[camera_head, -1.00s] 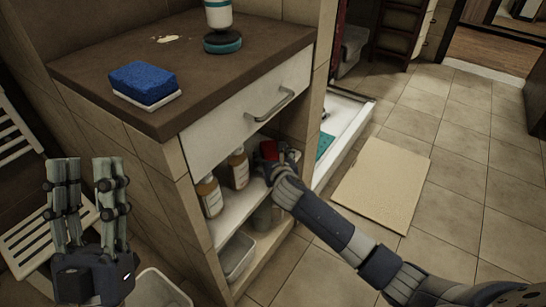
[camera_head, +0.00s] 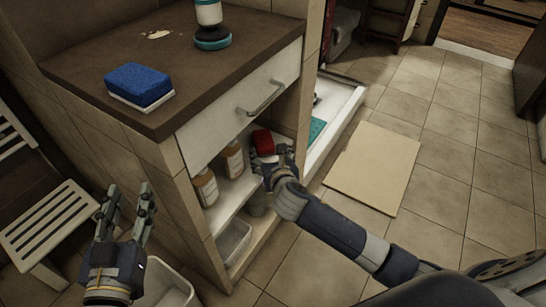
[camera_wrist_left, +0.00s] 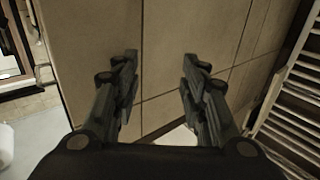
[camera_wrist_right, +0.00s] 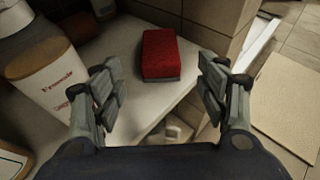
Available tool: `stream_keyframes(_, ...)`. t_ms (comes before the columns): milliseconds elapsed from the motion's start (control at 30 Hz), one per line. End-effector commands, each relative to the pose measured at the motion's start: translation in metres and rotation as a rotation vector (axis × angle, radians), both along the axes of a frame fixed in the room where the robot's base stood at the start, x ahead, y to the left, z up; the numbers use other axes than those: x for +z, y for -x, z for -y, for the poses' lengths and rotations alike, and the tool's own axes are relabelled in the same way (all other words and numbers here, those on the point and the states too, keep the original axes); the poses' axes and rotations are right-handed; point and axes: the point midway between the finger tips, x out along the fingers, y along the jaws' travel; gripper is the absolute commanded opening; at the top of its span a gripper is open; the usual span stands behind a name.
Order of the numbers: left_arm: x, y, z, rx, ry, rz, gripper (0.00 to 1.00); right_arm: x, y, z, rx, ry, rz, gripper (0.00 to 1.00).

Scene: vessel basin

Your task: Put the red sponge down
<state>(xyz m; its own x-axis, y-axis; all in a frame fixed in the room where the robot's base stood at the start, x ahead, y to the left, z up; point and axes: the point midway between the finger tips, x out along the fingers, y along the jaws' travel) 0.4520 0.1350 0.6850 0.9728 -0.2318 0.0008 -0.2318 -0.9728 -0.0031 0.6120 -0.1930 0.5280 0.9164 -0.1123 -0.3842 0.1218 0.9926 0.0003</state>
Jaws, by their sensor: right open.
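The red sponge (camera_wrist_right: 160,54) has a grey underside and lies on the white shelf (camera_wrist_right: 150,98) inside the cabinet. In the head view the red sponge (camera_head: 263,141) shows just beyond my right gripper (camera_head: 270,158). In the right wrist view my right gripper (camera_wrist_right: 160,85) is open, its fingers spread to either side and apart from the sponge. My left gripper (camera_head: 125,212) is open and empty, left of the cabinet. In the left wrist view its fingers (camera_wrist_left: 157,85) are apart in front of the tiled cabinet side.
Bottles (camera_head: 232,160) stand on the shelf left of the sponge. A blue sponge (camera_head: 138,83) and a round teal-based item (camera_head: 212,38) sit on the countertop (camera_head: 180,75). A bin (camera_head: 165,287) and slatted chair (camera_head: 50,218) stand near my left arm. Floor is free right of the mat (camera_head: 375,168).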

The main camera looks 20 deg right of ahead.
Motion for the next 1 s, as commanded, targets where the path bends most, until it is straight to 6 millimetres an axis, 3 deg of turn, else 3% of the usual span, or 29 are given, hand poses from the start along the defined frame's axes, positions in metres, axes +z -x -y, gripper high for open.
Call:
stream_keyframes(300, -0.049, 0.011, -0.010, 0.017, -0.064, -0.251, 0.40, 0.013, 0.027, -0.003, 0.001, -0.001, 0.000, 0.68)
stream_keyframes(567, -0.063, 0.016, -0.013, 0.020, -0.080, -0.317, 0.40, 0.013, 0.039, -0.009, -0.016, -0.081, 0.000, 0.68)
stream_keyframes(667, -0.063, 0.017, -0.013, 0.021, -0.080, -0.318, 0.40, 0.012, 0.051, -0.021, -0.063, -0.287, -0.004, 0.68)
stream_keyframes(1000, -0.063, 0.016, -0.013, 0.021, -0.079, -0.316, 0.40, 0.034, 0.114, -0.060, -0.443, -1.472, -0.056, 0.68)
